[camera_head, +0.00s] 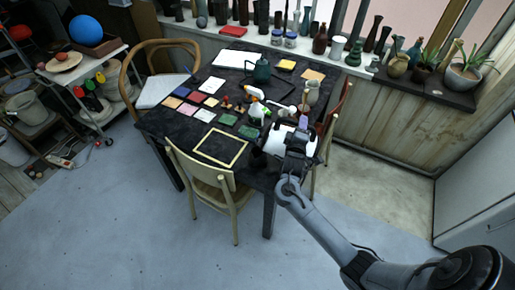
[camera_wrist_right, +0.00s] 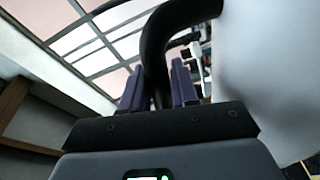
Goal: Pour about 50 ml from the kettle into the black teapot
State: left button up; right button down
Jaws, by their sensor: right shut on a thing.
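The white kettle (camera_head: 276,144) is at the front right corner of the dark table, partly hidden behind my right gripper (camera_head: 299,136). In the right wrist view, its white body (camera_wrist_right: 265,75) fills the right side and its black handle (camera_wrist_right: 155,45) curves up between the fingers. My right gripper (camera_wrist_right: 158,85) is shut on that handle. A small dark shape (camera_head: 258,161) just left of the kettle may be the black teapot; it blends into the table. A dark teal pot with a handle (camera_head: 262,70) stands at the back of the table. My left gripper is not in view.
The table (camera_head: 160,122) holds coloured tiles, a yellow-framed panel (camera_head: 221,148), spray bottles (camera_head: 256,108) and a pale jug (camera_head: 312,91). Wooden chairs (camera_head: 213,183) stand around it. Vases and plants line the windowsill behind.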

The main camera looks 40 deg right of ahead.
aim_at(293, 120)
jog(key=shift+w+a+r+p, duration=0.3)
jog(key=shift+w+r+p, duration=0.3)
jog(key=shift+p, duration=0.1)
jog(key=shift+w+a+r+n+p, duration=0.4)
jog(key=shift+w+n+p, duration=0.1)
jog(key=shift+p, duration=0.2)
jog(key=shift+w, duration=0.1)
dwell(0.6)
jog(key=shift+w+a, duration=0.1)
dwell(0.5)
jog(key=shift+w+r+n+p, duration=0.1)
jog(key=shift+n+p, duration=0.2)
jog(key=shift+p, duration=0.1)
dwell(0.7)
